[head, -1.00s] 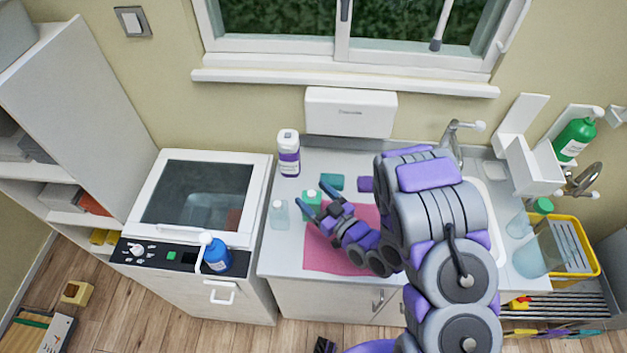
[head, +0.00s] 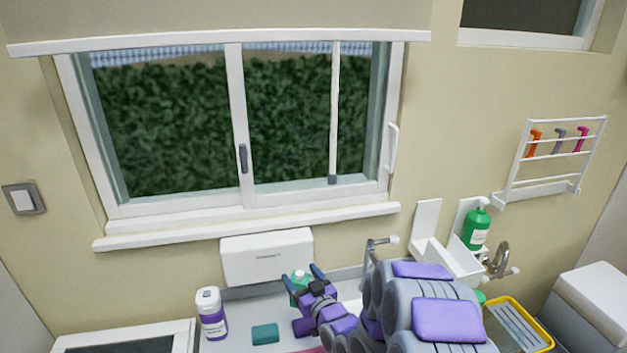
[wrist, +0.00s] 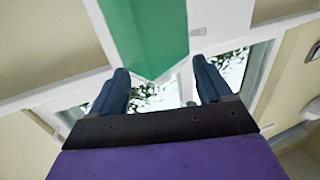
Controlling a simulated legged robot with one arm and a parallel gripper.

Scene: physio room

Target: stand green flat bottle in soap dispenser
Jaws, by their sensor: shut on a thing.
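My gripper (head: 302,275) is shut on the green flat bottle (head: 298,284), which has a pale cap and is held above the back of the counter, in front of the white wall box. In the wrist view the bottle's green side (wrist: 155,40) shows beyond the two dark fingers (wrist: 163,84); its lower part is hidden in the head view. The soap dispenser looks to be the white wall bracket (head: 427,222) to the right of the gripper, with an open-looking holder. A green pump bottle (head: 475,230) stands at the bracket next to it.
A white wall box (head: 266,257) is just behind the bottle. A white and purple bottle (head: 211,314) and a teal block (head: 265,334) are on the counter. A tap (head: 371,255) stands between gripper and bracket. A yellow rack (head: 525,322) is at the right.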

